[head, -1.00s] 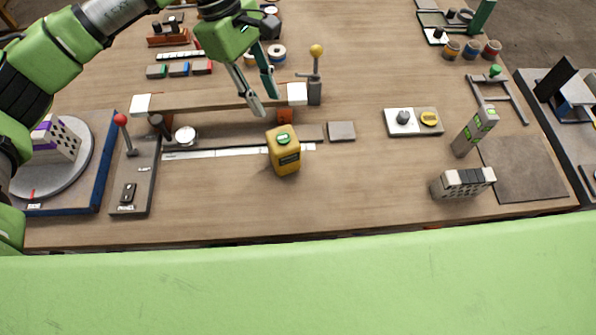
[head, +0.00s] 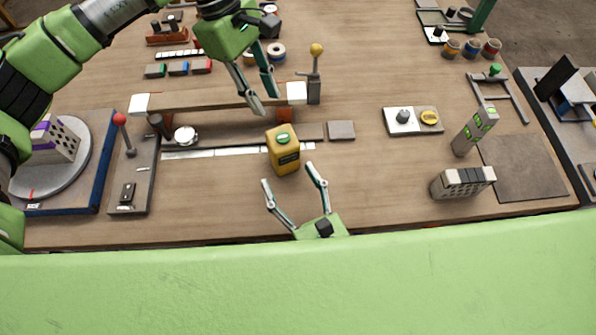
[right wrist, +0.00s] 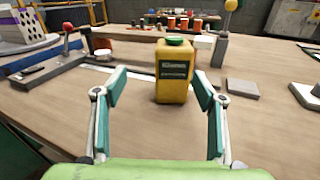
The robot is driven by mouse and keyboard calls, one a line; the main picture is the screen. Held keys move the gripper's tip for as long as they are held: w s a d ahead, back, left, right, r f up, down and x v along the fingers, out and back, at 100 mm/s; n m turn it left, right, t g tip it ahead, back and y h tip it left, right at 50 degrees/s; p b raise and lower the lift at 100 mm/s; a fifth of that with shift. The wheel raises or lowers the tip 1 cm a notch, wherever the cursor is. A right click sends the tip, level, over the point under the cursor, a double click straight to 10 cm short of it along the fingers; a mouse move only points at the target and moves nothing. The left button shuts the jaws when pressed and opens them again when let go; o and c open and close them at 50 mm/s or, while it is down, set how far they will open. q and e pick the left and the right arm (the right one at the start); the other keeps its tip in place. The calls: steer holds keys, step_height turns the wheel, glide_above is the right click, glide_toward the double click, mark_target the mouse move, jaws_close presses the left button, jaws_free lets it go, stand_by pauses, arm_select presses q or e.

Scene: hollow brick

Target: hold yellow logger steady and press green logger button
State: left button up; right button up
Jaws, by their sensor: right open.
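The yellow logger (head: 285,157) stands upright on the table, with a green button (head: 283,138) on its top and a dark label on its front. My right gripper (head: 288,173) is open and empty in front of the logger, at the table's near side. In the right wrist view, the logger (right wrist: 173,80) stands beyond and between the two open fingers (right wrist: 160,88), apart from both. My left gripper (head: 262,105) is above and behind the logger, a little to its left in the head view. Its fingers are apart, with nothing seen between them.
A long beam (head: 220,101) with white ends lies behind the logger. A grey block (head: 341,130) is right of it. A red-knobbed lever base (head: 133,185) stands at left. Table in front is mostly clear.

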mark_target(283, 137)
steer(key=shift+w+d+r+t+h, duration=0.25)
steer(key=shift+w+d+t+h, duration=0.15)
steer(key=shift+w+d, duration=0.4)
steer(key=x, duration=1.3)
steer(key=shift+w+a, duration=0.1)
steer(key=shift+w, duration=0.15)
steer(key=c, duration=1.4)
arm_select(q)
jaws_close()
arm_select(e)
steer(key=shift+c, duration=0.5)
steer(key=shift+f, duration=0.1)
